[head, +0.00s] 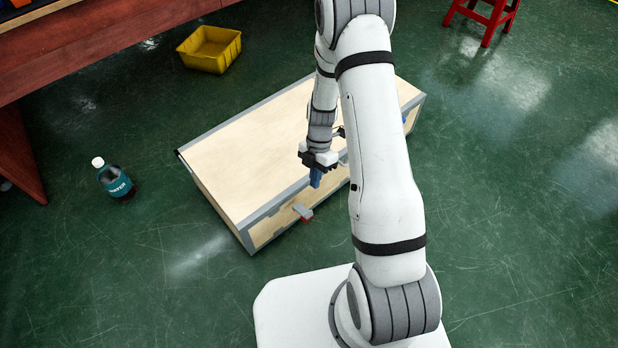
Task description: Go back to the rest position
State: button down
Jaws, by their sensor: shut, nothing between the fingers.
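My gripper (316,179) is at the end of my white and grey arm, pointing down with its blue fingertips together. It holds nothing. In the head view it appears over the near long edge of a pale wooden case (245,150) with grey metal edging. Whether the fingers touch the case cannot be told from this view. My arm hides the right part of the case.
A dark bottle (115,181) with a white cap stands on the green floor at left. A yellow bin (210,49), a reddish-brown table (90,45) and a red stool (485,18) stand farther back. The right floor is clear.

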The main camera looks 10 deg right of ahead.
jog(key=shift+d+r, duration=0.1)
jog(key=shift+r, duration=0.05)
notch_tip(320, 180, up, 34)
jog(key=s+m+t+p, duration=0.3)
jog(key=m+p, duration=0.7)
jog(key=p, duration=0.5)
jog(key=s+r+m+t+p, duration=0.1)
jog(key=s+r+m+p, duration=0.3)
jog(key=r, duration=0.5)
jog(key=s+d+r+m+t+h+p, duration=0.1)
jog(key=s+r+m+p, duration=0.3)
jog(key=r, duration=0.6)
jog(key=s+r+m+t+p, duration=0.1)
jog(key=s+r+m+p, duration=0.3)
jog(key=r, duration=0.6)
jog(key=m+p, duration=0.2)
jog(key=p, duration=0.1)
jog(key=shift+s+d+t+h, duration=0.3)
jog(key=shift+s+d+h, duration=0.05)
jog(key=shift+s+h, duration=0.05)
